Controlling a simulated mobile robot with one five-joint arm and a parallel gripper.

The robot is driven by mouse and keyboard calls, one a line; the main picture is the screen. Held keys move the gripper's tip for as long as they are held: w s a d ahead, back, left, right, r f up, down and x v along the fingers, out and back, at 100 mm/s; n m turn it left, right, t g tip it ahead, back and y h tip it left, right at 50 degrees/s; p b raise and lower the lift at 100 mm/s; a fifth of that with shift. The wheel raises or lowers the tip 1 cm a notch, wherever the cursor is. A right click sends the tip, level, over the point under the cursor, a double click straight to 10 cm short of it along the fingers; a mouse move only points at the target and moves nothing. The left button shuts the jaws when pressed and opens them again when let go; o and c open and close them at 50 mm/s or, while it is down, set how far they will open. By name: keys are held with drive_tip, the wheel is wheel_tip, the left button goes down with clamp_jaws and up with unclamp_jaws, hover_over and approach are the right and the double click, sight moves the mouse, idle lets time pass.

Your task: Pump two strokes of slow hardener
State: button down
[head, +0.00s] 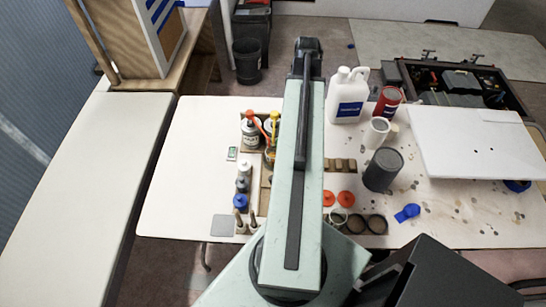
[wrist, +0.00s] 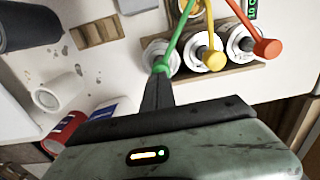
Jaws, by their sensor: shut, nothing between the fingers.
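Several pump bottles stand in a wooden rack. In the wrist view I see a green pump (wrist: 174,50), a yellow pump (wrist: 213,60) and a red-orange pump (wrist: 267,48) over white bottle tops. In the head view, a white bottle (head: 250,135) with a pump shows left of my arm, which hides part of the rack. Labels are too small to read, so I cannot tell which is slow hardener. My gripper (wrist: 158,85) is shut and empty, its tip close to the green pump's head; I cannot tell whether they touch.
A white jug (head: 348,95), a red can (head: 388,102) and a dark grey cylinder (head: 382,170) stand right of my arm. A small green-lit display (wrist: 252,9) lies beside the rack. The table's left part (head: 185,165) is clear.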

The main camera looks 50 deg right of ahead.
idle(0.5)
wheel_tip(320, 180, up, 3)
drive_tip(key=p, duration=0.3)
drive_tip(key=shift+r, duration=0.1)
